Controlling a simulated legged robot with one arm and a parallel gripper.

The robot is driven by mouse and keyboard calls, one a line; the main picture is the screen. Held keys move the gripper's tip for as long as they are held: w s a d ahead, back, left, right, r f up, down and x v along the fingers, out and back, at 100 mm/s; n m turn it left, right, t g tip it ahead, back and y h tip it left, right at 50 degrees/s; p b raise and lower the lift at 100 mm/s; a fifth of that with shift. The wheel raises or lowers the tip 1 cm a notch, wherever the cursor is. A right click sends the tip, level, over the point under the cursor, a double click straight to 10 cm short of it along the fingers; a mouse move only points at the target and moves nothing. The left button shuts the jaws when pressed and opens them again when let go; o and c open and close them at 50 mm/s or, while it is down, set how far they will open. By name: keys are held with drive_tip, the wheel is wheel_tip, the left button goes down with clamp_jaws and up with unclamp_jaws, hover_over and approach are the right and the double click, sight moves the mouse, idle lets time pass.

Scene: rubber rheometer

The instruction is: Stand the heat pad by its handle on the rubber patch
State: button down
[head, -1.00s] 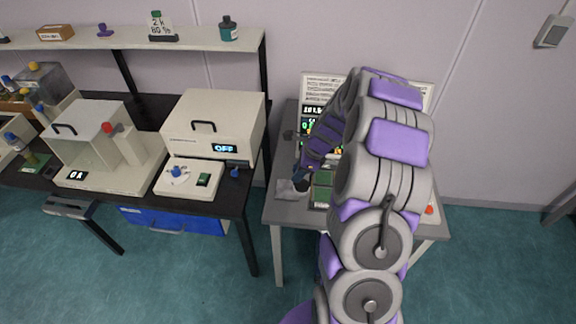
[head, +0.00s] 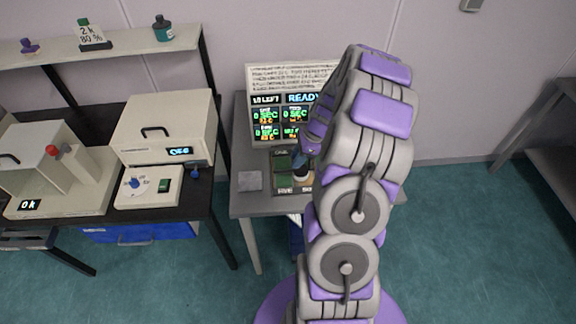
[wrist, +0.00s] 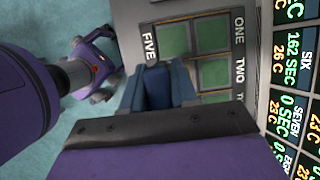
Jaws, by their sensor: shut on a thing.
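My gripper (head: 305,160) is shut on a small dark thing (head: 301,174), seemingly the heat pad, over the patch board on the grey table. Green rubber patches (wrist: 214,74) lie in framed squares on the board; labels FIVE, ONE and TWO show. In the head view a green patch (head: 281,161) shows left of the gripper. I cannot tell whether the held thing touches the board.
A display panel (head: 267,122) stands behind the board, with READY and several timers. A pale grey square (head: 250,180) lies on the table left of the board. A black bench with beige machines (head: 165,130) stands left, and a shelf (head: 540,110) stands right.

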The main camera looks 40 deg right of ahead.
drive_tip(key=d, duration=0.2)
drive_tip(key=w+d+r, duration=0.1)
drive_tip(key=shift+d, duration=0.25)
drive_tip(key=shift+p, duration=0.8)
drive_tip(key=shift+s+f, duration=0.1)
drive_tip(key=shift+f, duration=2.75)
drive_tip(key=shift+a+p, duration=0.1)
drive_tip(key=shift+p, duration=0.45)
drive_tip(key=shift+f, duration=0.6)
drive_tip(key=c, duration=0.8)
unclamp_jaws()
